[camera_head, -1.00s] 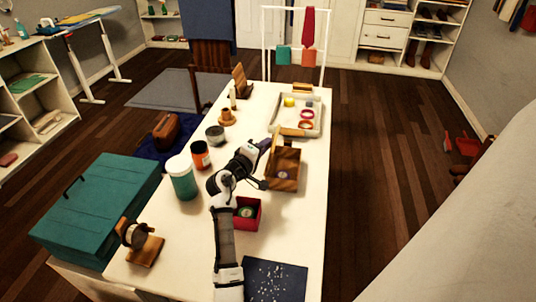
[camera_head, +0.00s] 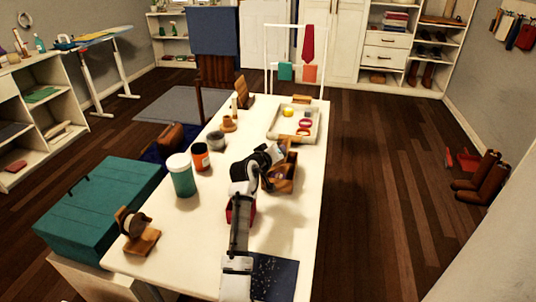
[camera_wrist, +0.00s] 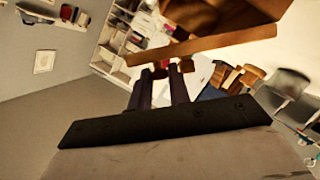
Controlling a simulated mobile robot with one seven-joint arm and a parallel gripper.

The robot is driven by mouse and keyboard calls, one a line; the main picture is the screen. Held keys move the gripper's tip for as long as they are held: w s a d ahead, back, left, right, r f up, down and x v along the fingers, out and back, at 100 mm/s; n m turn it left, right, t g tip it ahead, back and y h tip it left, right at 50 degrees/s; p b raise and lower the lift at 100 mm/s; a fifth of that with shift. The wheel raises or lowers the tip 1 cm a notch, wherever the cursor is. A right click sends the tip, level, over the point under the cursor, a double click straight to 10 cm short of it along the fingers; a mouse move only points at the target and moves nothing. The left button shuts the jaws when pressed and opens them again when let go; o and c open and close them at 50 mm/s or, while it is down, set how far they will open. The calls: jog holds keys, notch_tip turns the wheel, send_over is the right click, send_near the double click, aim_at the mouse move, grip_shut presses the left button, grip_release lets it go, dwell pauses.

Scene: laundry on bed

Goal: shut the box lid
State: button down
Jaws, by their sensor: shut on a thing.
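The wooden box (camera_head: 286,182) stands on the right side of the white table in the head view, partly hidden by my arm. My gripper (camera_head: 281,158) is over the box, and its fingers are hard to make out there. In the wrist view my gripper (camera_wrist: 172,68) has its two fingertips close together at the edge of a long wooden panel, which looks like the box lid (camera_wrist: 210,42). The fingers are shut on it. The lid is raised, not flat; its exact angle is unclear.
A red box (camera_head: 241,211) sits below my forearm. A teal-and-white jar (camera_head: 182,178), an orange jar (camera_head: 200,158) and a grey bowl (camera_head: 215,140) stand left of my arm. A tray (camera_head: 292,126) with small items lies behind the wooden box. A watch stand (camera_head: 141,238) is at the front left.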

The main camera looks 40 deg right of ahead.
jog(key=shift+s+d+f+m+t+y, duration=0.4)
jog(key=shift+s+d+f+m+y, duration=0.3)
jog(key=shift+m, duration=0.3)
jog(key=shift+s+d+f+m+t+y+b, duration=0.25)
jog(key=shift+s+f+m, duration=0.15)
jog(key=shift+f, duration=0.25)
jog(key=shift+s+d+f+m+t+y+b, duration=0.2)
jog(key=shift+s+d+f+m, duration=0.1)
jog(key=shift+f+m, duration=0.35)
jog(key=shift+s+d+f+m+t+y+b, duration=0.15)
jog(key=shift+s+d+f+m+t+b, duration=0.15)
jog(key=shift+f, duration=0.4)
jog(key=c, duration=1.3)
grip_release()
jog(key=shift+a, duration=0.15)
